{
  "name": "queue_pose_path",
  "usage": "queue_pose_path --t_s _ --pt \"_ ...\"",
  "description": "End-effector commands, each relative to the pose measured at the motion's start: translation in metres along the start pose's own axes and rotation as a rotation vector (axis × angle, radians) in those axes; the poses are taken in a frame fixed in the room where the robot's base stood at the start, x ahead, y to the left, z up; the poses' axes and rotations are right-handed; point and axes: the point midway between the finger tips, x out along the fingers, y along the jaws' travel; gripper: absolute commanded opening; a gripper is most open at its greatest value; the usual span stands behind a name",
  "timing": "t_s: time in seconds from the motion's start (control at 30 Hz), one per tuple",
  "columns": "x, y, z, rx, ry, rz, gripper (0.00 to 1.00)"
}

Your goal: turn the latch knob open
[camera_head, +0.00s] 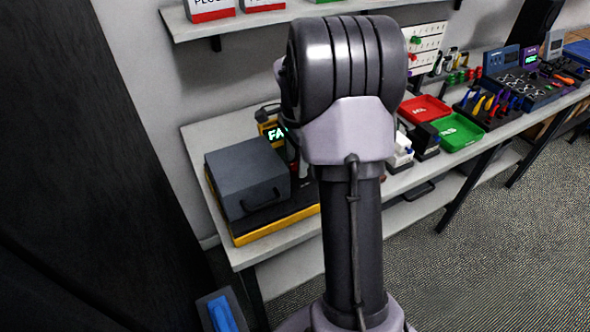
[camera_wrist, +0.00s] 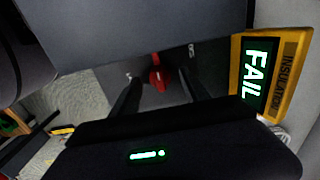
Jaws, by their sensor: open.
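The red latch knob (camera_wrist: 157,74) shows in the wrist view, below the edge of the dark grey box (camera_wrist: 150,35). My gripper (camera_wrist: 160,78) is open, with its two dark fingers on either side of the knob in the picture. The knob appears apart from both fingers; whether they reach its depth I cannot tell. In the camera_head view, the grey box (camera_head: 240,170) with a black handle sits on a yellow and black base (camera_head: 270,226). My arm hides my gripper there.
A yellow insulation tester (camera_wrist: 297,70) with a green FAIL display stands beside the box. Red (camera_head: 425,108) and green (camera_head: 458,132) trays and tools lie further right on the bench. A shelf (camera_head: 250,22) runs above. A dark panel stands at the left.

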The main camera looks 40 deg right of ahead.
Motion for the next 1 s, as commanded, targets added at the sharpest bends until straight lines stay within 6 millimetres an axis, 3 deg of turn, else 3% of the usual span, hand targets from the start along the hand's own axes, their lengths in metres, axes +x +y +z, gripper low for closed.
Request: queue_pose_path --t_s 0.1,0.37,0.63,1.0 --pt "0.01 0.0002 0.0003 0.0 -0.001 0.0 0.54" --pt "0.01 0.0 0.0004 -0.001 -0.001 0.0 0.54" --pt "0.0099 0.0 0.0004 -0.001 -0.001 0.0 0.01" --pt "0.0084 0.0001 0.0004 -0.055 -0.001 0.001 0.0"
